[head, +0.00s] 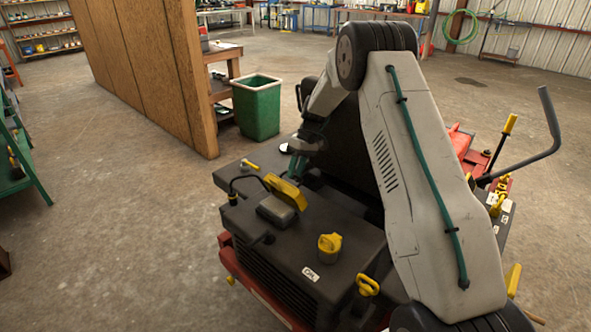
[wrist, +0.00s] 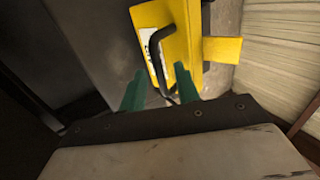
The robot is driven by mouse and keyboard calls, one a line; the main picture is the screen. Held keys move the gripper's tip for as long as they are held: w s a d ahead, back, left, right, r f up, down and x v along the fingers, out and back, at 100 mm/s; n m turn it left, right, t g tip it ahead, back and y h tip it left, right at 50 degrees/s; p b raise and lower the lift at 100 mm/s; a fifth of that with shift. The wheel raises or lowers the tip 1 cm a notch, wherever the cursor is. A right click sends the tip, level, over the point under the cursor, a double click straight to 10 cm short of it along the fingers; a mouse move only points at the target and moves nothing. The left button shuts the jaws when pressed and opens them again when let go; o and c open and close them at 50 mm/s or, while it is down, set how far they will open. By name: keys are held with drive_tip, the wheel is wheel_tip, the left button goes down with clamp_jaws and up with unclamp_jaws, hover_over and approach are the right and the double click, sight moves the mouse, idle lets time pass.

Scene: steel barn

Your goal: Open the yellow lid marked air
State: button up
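The yellow lid (head: 287,191) sits tilted up at an angle above a grey box (head: 276,209) on the dark machine in the head view. In the wrist view the yellow lid (wrist: 184,36) fills the top middle, with a white label partly hidden by a bent black handle (wrist: 163,50). My gripper (head: 294,168) is just behind the lid. Its two green fingers (wrist: 160,72) are apart in the wrist view, and the handle's lower part shows between them. I cannot tell whether either finger touches the handle.
The machine's dark top (head: 345,235) also carries a round yellow cap (head: 329,245) beside an oil label and a yellow loop handle (head: 367,286). A black hose (head: 243,180) runs left of the box. A green bin (head: 257,107) and wooden partition (head: 150,70) stand behind.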

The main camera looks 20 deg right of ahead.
drive_tip(key=shift+r, duration=0.1)
drive_tip(key=r, duration=0.1)
drive_tip(key=s+r, duration=0.1)
drive_tip(key=r, duration=0.1)
drive_tip(key=shift+s+r, duration=0.2)
drive_tip(key=shift+s, duration=0.1)
drive_tip(key=s+a+r, duration=0.1)
drive_tip(key=s+a, duration=0.1)
drive_tip(key=s, duration=1.2)
drive_tip(key=shift+s+r, duration=0.15)
